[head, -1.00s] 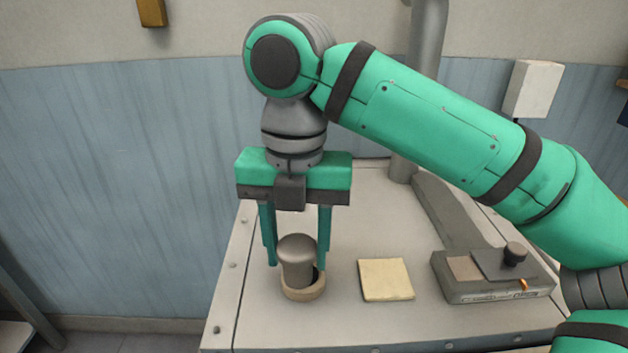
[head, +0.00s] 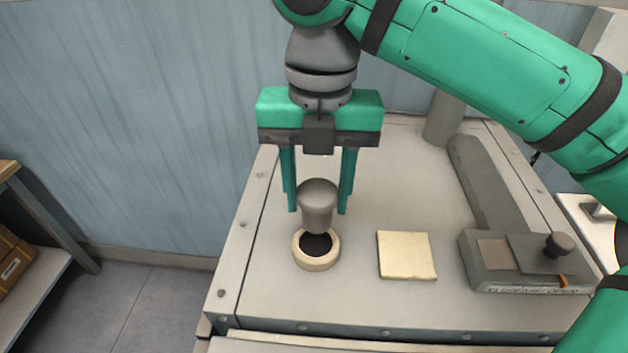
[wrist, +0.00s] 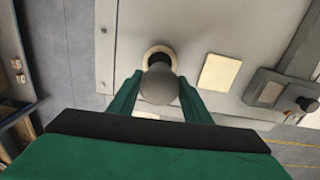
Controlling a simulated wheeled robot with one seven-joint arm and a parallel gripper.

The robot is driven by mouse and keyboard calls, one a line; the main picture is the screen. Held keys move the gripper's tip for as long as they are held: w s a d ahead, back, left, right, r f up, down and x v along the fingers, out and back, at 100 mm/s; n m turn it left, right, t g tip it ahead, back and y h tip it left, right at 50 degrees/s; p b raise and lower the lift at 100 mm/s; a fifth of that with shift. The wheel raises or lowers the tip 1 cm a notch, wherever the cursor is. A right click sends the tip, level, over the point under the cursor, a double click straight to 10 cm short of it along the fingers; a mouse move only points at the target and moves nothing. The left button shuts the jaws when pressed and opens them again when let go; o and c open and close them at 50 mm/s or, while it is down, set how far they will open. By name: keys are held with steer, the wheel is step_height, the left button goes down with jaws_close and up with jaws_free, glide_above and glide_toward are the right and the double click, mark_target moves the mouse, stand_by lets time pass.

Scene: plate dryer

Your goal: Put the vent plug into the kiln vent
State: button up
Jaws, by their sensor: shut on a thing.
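The vent plug (head: 318,204) is a grey-brown tapered plug with a rounded top. My gripper (head: 317,208) is shut on it and holds it upright. The kiln vent (head: 302,262) is a pale ring around a dark hole on the grey kiln top. In the head view the plug's lower end overlaps the far part of the ring, and the dark hole shows in front of it. In the wrist view the plug (wrist: 159,86) hides part of the vent ring (wrist: 149,55). The plug appears above the hole; the exact gap cannot be told.
A cream square pad (head: 407,256) lies right of the vent. A grey sliding damper block with a dark knob (head: 559,244) stands further right, by a grey pipe (head: 444,118). The kiln top (head: 350,305) is bare around the vent. A shelf with boxes (head: 12,262) is at far left.

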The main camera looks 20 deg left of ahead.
mark_target(316, 224)
steer(key=shift+w+f, duration=0.15)
steer(key=shift+f, duration=2.2)
steer(key=shift+a+f, duration=0.2)
steer(key=shift+f, duration=0.25)
steer(key=shift+d+f, duration=0.2)
steer(key=shift+f, duration=0.25)
steer(key=shift+s+f, duration=0.1)
steer(key=shift+s, duration=0.1)
steer(key=shift+a, duration=0.1)
steer(key=o, duration=1.2)
steer(key=shift+w, duration=0.1)
step_height(316, 224, up, 11)
steer(key=shift+f, duration=0.1)
